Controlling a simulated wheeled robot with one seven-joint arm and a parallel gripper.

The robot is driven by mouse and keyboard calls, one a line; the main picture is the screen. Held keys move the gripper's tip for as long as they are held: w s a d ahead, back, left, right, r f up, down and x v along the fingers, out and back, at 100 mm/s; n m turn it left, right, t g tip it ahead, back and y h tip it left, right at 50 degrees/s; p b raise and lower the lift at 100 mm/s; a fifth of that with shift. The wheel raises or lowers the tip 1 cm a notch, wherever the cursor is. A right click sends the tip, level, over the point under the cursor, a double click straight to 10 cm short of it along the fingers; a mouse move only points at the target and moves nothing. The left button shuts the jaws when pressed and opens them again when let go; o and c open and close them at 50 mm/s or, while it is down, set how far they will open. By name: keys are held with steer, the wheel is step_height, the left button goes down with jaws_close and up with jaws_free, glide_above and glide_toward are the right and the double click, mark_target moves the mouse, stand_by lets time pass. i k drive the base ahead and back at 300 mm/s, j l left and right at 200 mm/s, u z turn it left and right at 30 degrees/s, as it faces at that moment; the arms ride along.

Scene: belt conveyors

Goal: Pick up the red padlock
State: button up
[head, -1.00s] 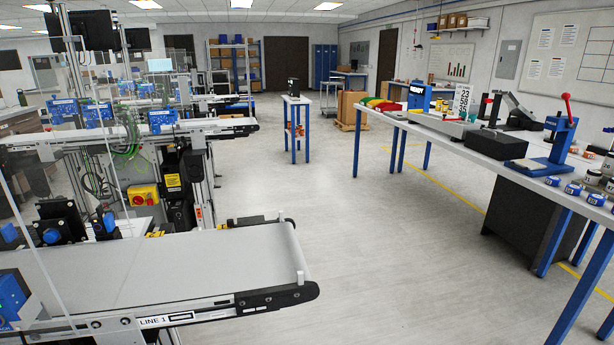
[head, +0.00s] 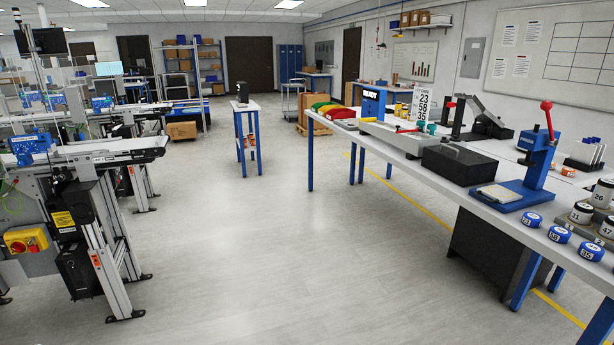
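I cannot make out a red padlock in the head view. My gripper is not in view.
On the right, a long workbench (head: 447,185) holds a blue press (head: 535,170) with a red knob, a black box (head: 454,161), and several blue-ringed weights (head: 559,234). A small table (head: 241,106) stands mid-room. Conveyors (head: 100,147) line the left. The middle floor (head: 235,240) is clear.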

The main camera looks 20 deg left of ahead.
mark_target(33, 248)
steer(key=i+u, duration=0.2)
steer(key=i, duration=0.5)
steer(key=i+u, duration=0.15)
steer(key=i, duration=0.55)
steer(key=i+l+u, duration=0.2)
steer(key=i, duration=0.5)
steer(key=i+j+u, duration=0.1)
steer(key=i+u, duration=0.35)
steer(key=i+l+u, duration=0.15)
steer(key=i+u, duration=0.3)
steer(key=i, duration=0.25)
steer(key=i+l+u, duration=0.4)
steer(key=i, duration=0.15)
steer(key=i+u, duration=0.45)
steer(key=i+l+u, duration=0.15)
steer(key=u, duration=0.25)
steer(key=i+l+u, duration=0.3)
steer(key=u, duration=0.15)
steer(key=i+u, duration=0.2)
steer(key=u, duration=0.2)
steer(key=i+u, duration=0.2)
steer(key=u, duration=0.15)
steer(key=i+l+u, duration=0.25)
steer(key=i+l, duration=0.2)
steer(key=i, duration=0.25)
steer(key=i+l+u, duration=0.2)
steer(key=i+l, duration=0.4)
